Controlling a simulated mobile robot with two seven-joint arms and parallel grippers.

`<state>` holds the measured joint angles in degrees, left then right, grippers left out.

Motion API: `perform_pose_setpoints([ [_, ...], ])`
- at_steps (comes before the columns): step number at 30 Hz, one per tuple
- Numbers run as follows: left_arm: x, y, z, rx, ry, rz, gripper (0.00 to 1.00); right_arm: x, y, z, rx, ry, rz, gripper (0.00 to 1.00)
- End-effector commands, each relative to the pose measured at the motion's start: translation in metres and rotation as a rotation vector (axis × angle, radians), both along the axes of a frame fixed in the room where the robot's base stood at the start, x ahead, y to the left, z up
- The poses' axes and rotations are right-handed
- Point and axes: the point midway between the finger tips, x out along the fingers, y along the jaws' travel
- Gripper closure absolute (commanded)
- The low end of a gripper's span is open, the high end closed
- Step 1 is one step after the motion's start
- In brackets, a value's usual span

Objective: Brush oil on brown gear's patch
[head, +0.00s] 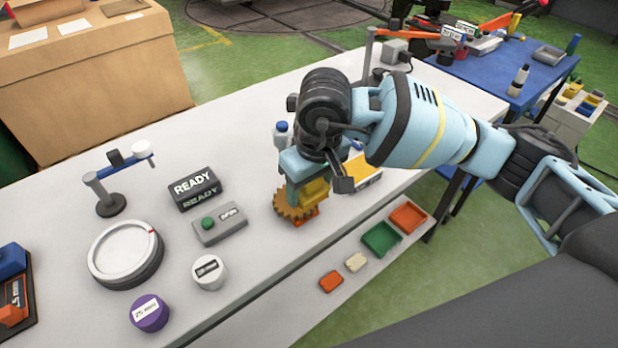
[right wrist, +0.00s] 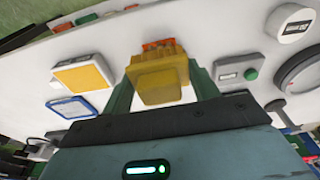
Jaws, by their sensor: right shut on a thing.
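My right gripper (head: 308,187) is over the gear, pointing down. I cannot tell whether the block touches the gear, and no bristles or oil can be made out.
A grey button box (head: 220,224), a READY sign (head: 194,187), a white round container (head: 209,273), a purple one (head: 149,313) and a round turntable (head: 125,253) stand left of the gear. A yellow-topped tray (head: 364,171) is to the right.

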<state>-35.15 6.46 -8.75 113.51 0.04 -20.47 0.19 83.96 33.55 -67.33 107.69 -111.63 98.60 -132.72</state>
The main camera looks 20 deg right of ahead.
Motion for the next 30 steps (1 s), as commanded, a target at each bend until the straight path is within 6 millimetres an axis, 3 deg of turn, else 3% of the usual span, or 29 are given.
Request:
perform_pose_setpoints([
  [13, -0.014, 0.0, -0.023, 0.0, 0.042, -0.003, 0.23, 0.0, 0.0, -0.039, -0.001, 0.003, 0.0, 0.59],
  [30, -0.01, -0.002, -0.022, -0.003, 0.035, 0.0, 0.23, 0.0, 0.0, -0.042, 0.0, -0.001, 0.0, 0.59],
])
